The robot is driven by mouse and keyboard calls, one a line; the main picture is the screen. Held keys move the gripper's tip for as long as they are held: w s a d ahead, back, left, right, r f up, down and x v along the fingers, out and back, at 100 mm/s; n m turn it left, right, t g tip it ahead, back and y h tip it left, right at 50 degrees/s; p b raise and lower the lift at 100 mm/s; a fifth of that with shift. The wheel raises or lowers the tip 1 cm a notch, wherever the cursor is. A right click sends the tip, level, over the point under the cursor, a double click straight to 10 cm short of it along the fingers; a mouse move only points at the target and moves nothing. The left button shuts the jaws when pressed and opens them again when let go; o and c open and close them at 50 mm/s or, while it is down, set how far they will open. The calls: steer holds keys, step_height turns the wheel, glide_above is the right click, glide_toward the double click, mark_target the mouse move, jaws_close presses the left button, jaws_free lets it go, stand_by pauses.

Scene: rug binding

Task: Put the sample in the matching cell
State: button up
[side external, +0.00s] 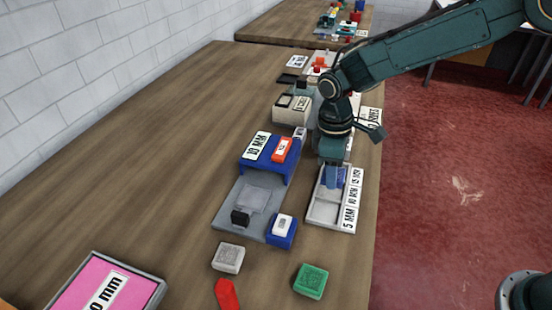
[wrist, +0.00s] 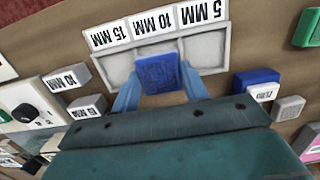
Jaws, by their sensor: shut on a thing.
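My gripper (side external: 333,182) is shut on a small blue sample (wrist: 158,70), with one finger on each side of it. It also shows in the side view (side external: 334,174), partly covered by the gripper. A white tray (side external: 322,212) with cells lies below, labelled 5 MM (wrist: 201,12), 10 MM (wrist: 155,22) and 15 MM (wrist: 109,35). In the wrist view the sample appears over the middle cell, in line with the 10 MM label. I cannot tell whether it touches the tray floor. No thickness marking shows on the sample.
A blue stand (side external: 268,162) bears a 10 MM card (side external: 257,146) and an orange tag (side external: 282,150), beside a grey plate (side external: 228,222). Green (side external: 311,281) and grey (side external: 228,258) blocks lie nearer. A pink panel (side external: 85,290) is at lower left. The table's left side is clear.

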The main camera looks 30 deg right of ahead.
steer(key=shift+f, duration=1.1)
steer(key=shift+f, duration=0.6)
steer(key=o, duration=1)
steer(key=shift+o, duration=0.2)
steer(key=shift+s+f, duration=0.1)
steer(key=shift+s+a, duration=0.1)
step_height(320, 180, up, 14)
steer(key=w, duration=0.1)
steer(key=shift+w+a+f, duration=0.15)
steer(key=shift+a+f, duration=0.1)
steer(key=shift+a, duration=0.05)
